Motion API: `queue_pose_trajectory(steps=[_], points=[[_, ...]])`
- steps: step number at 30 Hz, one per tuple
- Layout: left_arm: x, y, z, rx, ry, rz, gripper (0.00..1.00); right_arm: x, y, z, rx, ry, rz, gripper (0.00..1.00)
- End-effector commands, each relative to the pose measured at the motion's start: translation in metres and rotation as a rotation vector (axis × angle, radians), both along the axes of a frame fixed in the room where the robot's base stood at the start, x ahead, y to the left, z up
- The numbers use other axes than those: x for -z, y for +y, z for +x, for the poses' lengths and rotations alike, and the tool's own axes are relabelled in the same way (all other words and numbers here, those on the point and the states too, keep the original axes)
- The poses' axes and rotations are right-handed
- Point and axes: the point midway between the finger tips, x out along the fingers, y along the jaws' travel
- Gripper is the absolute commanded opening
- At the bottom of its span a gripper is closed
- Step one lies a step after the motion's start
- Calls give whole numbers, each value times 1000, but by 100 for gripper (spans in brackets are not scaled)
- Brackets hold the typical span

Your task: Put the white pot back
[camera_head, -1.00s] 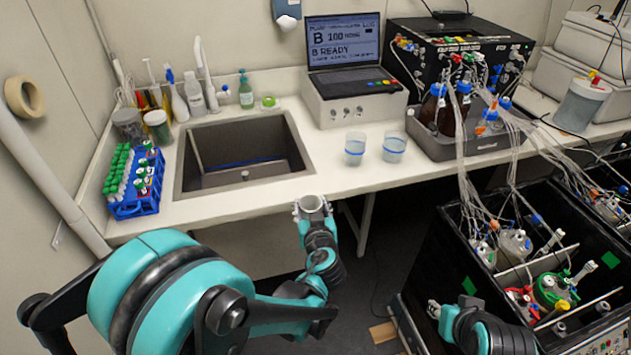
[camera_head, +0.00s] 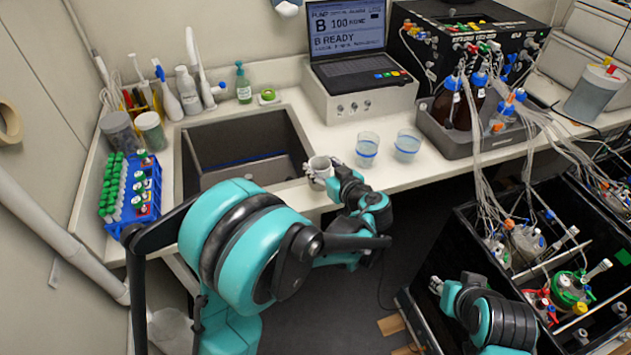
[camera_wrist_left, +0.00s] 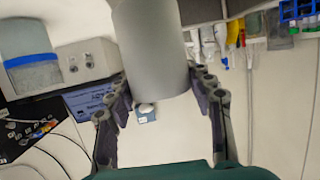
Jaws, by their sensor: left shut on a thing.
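The white pot (camera_head: 319,164) is a small open-topped cylinder at the counter's front edge, by the sink's front right corner. It stands upright, and I cannot tell whether it touches the counter. My left gripper (camera_head: 322,180) is shut on it, reaching in from the front. In the left wrist view the pot (camera_wrist_left: 150,45) fills the top middle, between the dark fingers of my left gripper (camera_wrist_left: 160,86). My right gripper (camera_head: 437,285) shows low at the right, by the black box, far from the pot. Its fingers are too small to read.
The sink (camera_head: 187,160) is left of the pot. Two clear cups with blue bands, (camera_head: 367,150) and (camera_head: 407,145), stand close on its right. A blue tube rack (camera_head: 130,210) is at far left. Bare counter (camera_head: 335,135) lies behind the pot.

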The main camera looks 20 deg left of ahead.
Motion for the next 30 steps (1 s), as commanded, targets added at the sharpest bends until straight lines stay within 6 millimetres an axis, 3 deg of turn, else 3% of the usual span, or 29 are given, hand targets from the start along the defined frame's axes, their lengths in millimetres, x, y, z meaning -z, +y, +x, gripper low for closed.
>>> queue_pose_trajectory(steps=[7,14,25,26,27,28,30], points=[[14,13,0,1,0,0,32,8,0,0,0,0,0,32],[48,13,0,1,0,0,32,24,0,0,0,0,0,32],[51,13,0,1,0,0,32,26,0,0,0,0,0,32],[51,13,0,1,0,0,54,27,0,0,0,0,0,32],[50,13,0,1,0,0,65,26,0,0,0,0,0,32],[50,13,0,1,0,0,73,26,0,0,0,0,0,32],[50,13,0,1,0,0,73,25,0,0,0,0,0,32]])
